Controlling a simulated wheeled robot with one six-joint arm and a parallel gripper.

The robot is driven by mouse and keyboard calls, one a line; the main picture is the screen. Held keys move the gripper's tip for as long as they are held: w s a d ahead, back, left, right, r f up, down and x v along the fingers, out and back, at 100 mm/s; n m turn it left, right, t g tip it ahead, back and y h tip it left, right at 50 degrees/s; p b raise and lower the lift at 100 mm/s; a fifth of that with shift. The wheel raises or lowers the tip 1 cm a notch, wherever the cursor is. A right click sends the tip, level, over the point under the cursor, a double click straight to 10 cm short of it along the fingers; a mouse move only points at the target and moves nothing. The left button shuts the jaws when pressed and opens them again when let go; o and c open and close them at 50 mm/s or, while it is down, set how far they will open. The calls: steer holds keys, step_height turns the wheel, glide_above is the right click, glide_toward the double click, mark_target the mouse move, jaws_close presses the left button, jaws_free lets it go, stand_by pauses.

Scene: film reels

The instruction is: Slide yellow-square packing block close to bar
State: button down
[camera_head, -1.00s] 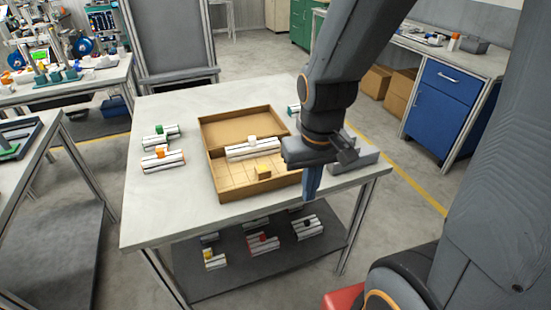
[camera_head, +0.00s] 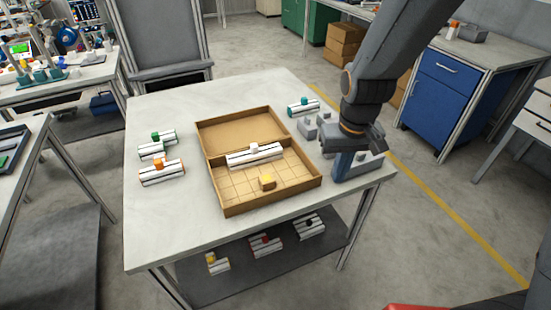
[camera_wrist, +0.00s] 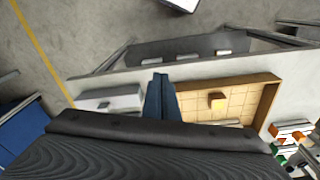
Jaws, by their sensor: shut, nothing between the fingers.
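The packing block with a yellow top (camera_head: 267,183) sits on the gridded floor of the cardboard box (camera_head: 238,207), toward its front wall. The white bar (camera_head: 254,154) with a small white knob lies across the middle of the box, behind the block and apart from it. My gripper (camera_head: 341,174) is shut and empty, pointing down just right of the box. In the wrist view the shut fingers (camera_wrist: 160,98) stand beside the box, and the block (camera_wrist: 217,101) shows to their right. Part of the box is hidden there by my gripper body.
White bars with a green knob (camera_head: 156,144) and an orange knob (camera_head: 161,172) lie left of the box. A teal-knobbed bar (camera_head: 304,106) lies behind right. Grey fixtures (camera_head: 371,164) stand close to my gripper. The table's front left is clear.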

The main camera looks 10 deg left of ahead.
steer(key=w+a+n+p, duration=0.2)
steer(key=a+p, duration=0.1)
steer(key=a, duration=0.6)
steer(key=n+p, duration=0.1)
glide_toward(271, 185)
steer(key=f, duration=0.1)
steer(key=shift+y, duration=0.3)
steer(key=f+b, duration=0.1)
steer(key=f, duration=0.1)
steer(key=f+b, duration=0.2)
steer(key=f, duration=0.1)
steer(key=shift+s+d+f+b, duration=0.1)
steer(key=shift+s+f+b, duration=0.25)
steer(key=shift+b, duration=0.05)
steer(key=shift+s+d+f+b, duration=0.1)
steer(key=shift+s+f+b, duration=0.05)
steer(key=shift+f+b, duration=0.2)
steer(key=shift+w+f, duration=0.25)
steer(key=shift+f, duration=0.2)
steer(key=shift+s+r, duration=0.1)
